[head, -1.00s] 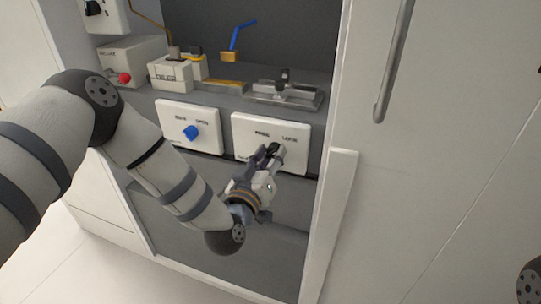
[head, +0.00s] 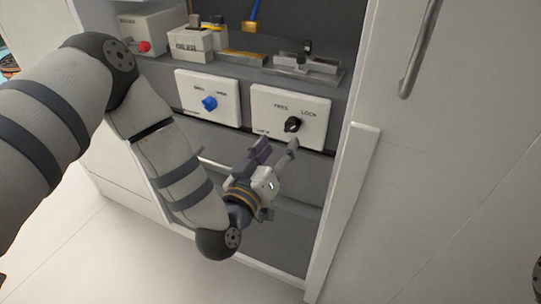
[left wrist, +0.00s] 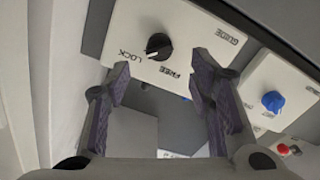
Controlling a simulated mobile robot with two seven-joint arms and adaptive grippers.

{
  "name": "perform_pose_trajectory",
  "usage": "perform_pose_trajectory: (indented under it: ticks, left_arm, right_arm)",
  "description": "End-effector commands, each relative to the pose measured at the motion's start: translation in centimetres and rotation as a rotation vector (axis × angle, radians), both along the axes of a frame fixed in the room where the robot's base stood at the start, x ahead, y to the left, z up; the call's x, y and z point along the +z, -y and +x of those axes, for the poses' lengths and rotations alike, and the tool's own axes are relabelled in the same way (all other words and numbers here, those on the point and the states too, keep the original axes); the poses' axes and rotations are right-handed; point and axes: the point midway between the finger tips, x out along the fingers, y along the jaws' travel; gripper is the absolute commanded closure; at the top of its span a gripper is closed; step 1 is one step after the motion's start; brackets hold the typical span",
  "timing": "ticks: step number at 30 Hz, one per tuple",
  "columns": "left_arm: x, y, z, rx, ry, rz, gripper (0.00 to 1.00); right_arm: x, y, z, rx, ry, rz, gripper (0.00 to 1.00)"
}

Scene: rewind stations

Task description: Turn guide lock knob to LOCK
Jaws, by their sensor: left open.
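In the left wrist view the knob (left wrist: 158,46) shows a white mark toward the LOCK side of the gap between the two words. Whether it is fully at LOCK I cannot tell. My left gripper (head: 276,148) is open and empty, just below and in front of the knob, apart from it. Its two fingers (left wrist: 160,76) frame the panel's lower edge in the wrist view. My right gripper is not in view.
A second white panel with a blue knob (head: 209,103) is left of the guide panel. A metal fixture (head: 304,66), a white block (head: 190,44) and a red knob (head: 144,47) stand on the shelf above. A white door with a handle (head: 418,52) is at right.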

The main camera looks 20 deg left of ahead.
Motion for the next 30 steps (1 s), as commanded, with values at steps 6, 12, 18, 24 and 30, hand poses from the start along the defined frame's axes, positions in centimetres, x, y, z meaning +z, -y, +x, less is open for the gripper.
perform_pose_trajectory:
  ticks: [6,12,18,24,30]
  left_arm:
    - [-0.1,-0.1,-4.4,-0.001,-0.003,0.001,0.51]
    - [0.0,-0.2,-5.3,0.000,0.002,0.000,0.51]
    - [0.0,-0.2,-5.2,0.000,0.001,0.000,0.51]
    - [-1.0,0.3,-5.8,-0.024,-0.050,0.012,0.51]
    - [-11.8,2.7,-15.9,-0.241,-0.626,0.125,0.51]
  right_arm:
    - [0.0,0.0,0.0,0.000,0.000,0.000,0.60]
    - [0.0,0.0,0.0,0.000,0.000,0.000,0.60]
    - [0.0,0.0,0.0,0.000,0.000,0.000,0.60]
    - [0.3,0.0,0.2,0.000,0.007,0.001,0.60]
    - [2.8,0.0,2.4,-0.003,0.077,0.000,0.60]
